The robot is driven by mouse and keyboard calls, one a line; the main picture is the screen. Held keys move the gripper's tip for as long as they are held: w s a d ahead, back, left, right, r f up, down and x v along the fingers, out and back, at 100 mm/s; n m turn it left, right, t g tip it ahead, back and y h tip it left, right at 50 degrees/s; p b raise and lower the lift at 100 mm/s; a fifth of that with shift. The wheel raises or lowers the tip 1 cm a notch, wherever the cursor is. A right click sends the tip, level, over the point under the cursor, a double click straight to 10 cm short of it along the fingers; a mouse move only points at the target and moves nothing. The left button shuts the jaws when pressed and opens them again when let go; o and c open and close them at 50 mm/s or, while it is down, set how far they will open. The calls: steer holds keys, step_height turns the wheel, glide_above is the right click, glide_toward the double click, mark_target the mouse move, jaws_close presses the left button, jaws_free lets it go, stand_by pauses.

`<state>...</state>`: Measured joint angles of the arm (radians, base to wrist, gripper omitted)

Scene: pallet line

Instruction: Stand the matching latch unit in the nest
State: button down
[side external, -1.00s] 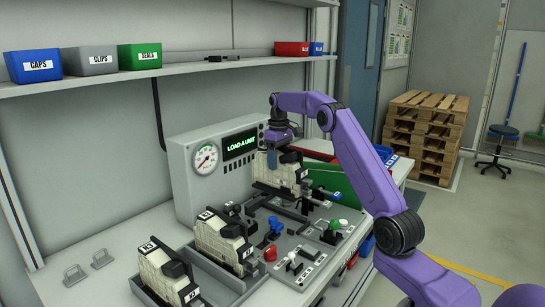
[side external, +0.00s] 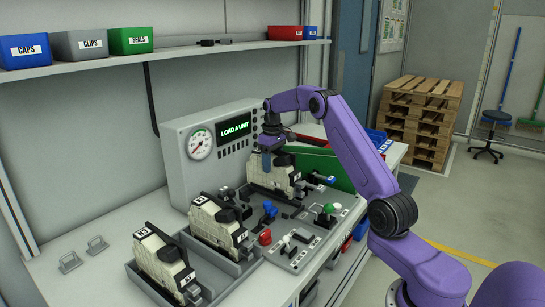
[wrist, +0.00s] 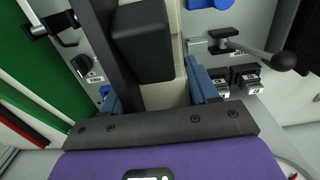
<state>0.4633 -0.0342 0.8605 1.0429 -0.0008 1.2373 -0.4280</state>
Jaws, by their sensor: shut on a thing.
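My gripper (side external: 266,162) is shut on a cream latch unit (side external: 272,181) with a black latch on top. It holds the unit upright in front of the grey gauge panel, low over the back of the fixture plate (side external: 318,238). The unit's lower edge meets the nest area there; I cannot tell whether it is fully seated. In the wrist view the blue fingers of my gripper (wrist: 155,88) lie on both sides of the unit's cream body (wrist: 166,94). Two similar latch units, a middle one (side external: 216,224) and a front one (side external: 160,262), stand in a grey tray.
The gauge panel (side external: 178,140) reads "LOAD A UNIT". A red knob (side external: 265,237), a blue knob (side external: 269,208) and a green-topped lever (side external: 329,209) stand on the fixture. A green panel (side external: 318,166) rises behind it. The bench's left front is mostly clear.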

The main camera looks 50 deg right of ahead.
mark_target(272, 174)
steer(key=shift+f, duration=2.4)
steer(key=shift+c, duration=1.1)
jaws_free()
step_height(272, 174, up, 17)
steer(key=shift+r, duration=0.2)
